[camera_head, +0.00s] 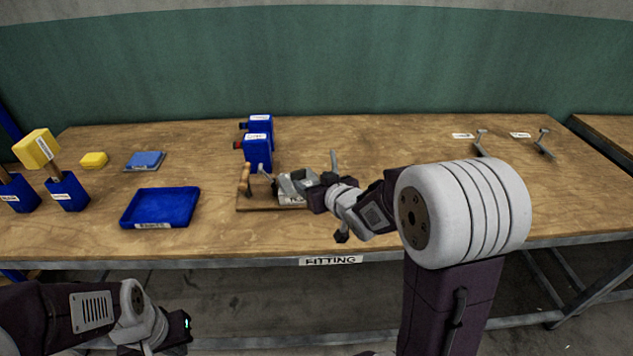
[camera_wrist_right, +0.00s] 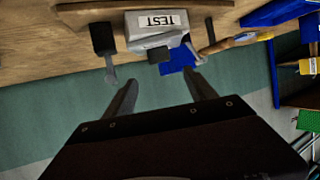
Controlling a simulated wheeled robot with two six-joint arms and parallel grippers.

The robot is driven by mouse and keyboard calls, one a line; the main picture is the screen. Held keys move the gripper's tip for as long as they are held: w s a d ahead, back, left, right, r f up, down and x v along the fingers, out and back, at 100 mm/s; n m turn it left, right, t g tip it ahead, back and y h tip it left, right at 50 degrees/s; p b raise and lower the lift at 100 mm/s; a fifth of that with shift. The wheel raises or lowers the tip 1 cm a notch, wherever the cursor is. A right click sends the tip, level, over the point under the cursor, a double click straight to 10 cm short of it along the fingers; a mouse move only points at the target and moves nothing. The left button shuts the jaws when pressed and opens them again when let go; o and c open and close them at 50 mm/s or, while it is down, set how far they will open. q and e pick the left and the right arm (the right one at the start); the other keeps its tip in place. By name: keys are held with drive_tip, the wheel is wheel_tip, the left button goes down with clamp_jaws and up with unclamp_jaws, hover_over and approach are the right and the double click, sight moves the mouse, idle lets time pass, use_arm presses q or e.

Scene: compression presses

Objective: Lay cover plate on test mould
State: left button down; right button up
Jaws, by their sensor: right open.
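The test mould (camera_wrist_right: 158,30) is a grey block with a white TEST label in the right wrist view. In the head view a grey block (camera_head: 297,186) sits on a wooden board, partly hidden by my right gripper (camera_head: 318,192). In the right wrist view the right gripper (camera_wrist_right: 164,88) has its fingers apart, with nothing seen between them, pointing toward the mould. I cannot pick out the cover plate for certain; a small dark piece (camera_wrist_right: 158,54) shows at the mould's edge. My left gripper (camera_head: 182,326) hangs low at the left, before the table; its jaws are unclear.
Blue labelled units (camera_head: 258,150) stand behind the board. A blue tray (camera_head: 160,206), a blue-grey pad (camera_head: 145,160) and a yellow block (camera_head: 94,159) lie left. A yellow-headed tool (camera_head: 36,148) stands in a blue holder. Two metal brackets (camera_head: 481,142) (camera_head: 544,142) are at the right.

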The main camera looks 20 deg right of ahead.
drive_tip(key=shift+v, duration=0.85)
drive_tip(key=shift+f, duration=0.1)
drive_tip(key=s+f+g, duration=0.1)
drive_tip(key=f, duration=0.1)
drive_tip(key=s+f+g+h, duration=0.1)
drive_tip(key=s+f, duration=0.1)
drive_tip(key=s+f+g, duration=0.1)
drive_tip(key=f+g, duration=0.1)
drive_tip(key=shift+s+d+f+m, duration=0.35)
drive_tip(key=shift+s+d+m, duration=0.05)
drive_tip(key=s+f+g, duration=0.2)
drive_tip(key=s, duration=0.1)
drive_tip(key=s+f, duration=0.2)
drive_tip(key=shift+a+g+h, duration=0.15)
drive_tip(key=shift+g+h, duration=0.25)
drive_tip(key=s+a+f+g, duration=0.1)
drive_tip(key=s+f+g, duration=0.15)
drive_tip(key=s, duration=0.35)
drive_tip(key=s+a+f+g, duration=0.2)
drive_tip(key=s+g, duration=0.1)
drive_tip(key=s, duration=0.4)
wheel_tip(320, 180, up, 9)
drive_tip(key=p, duration=0.8)
drive_tip(key=shift+w+d+f+m+y, duration=0.15)
drive_tip(key=shift+w+m+y, duration=0.15)
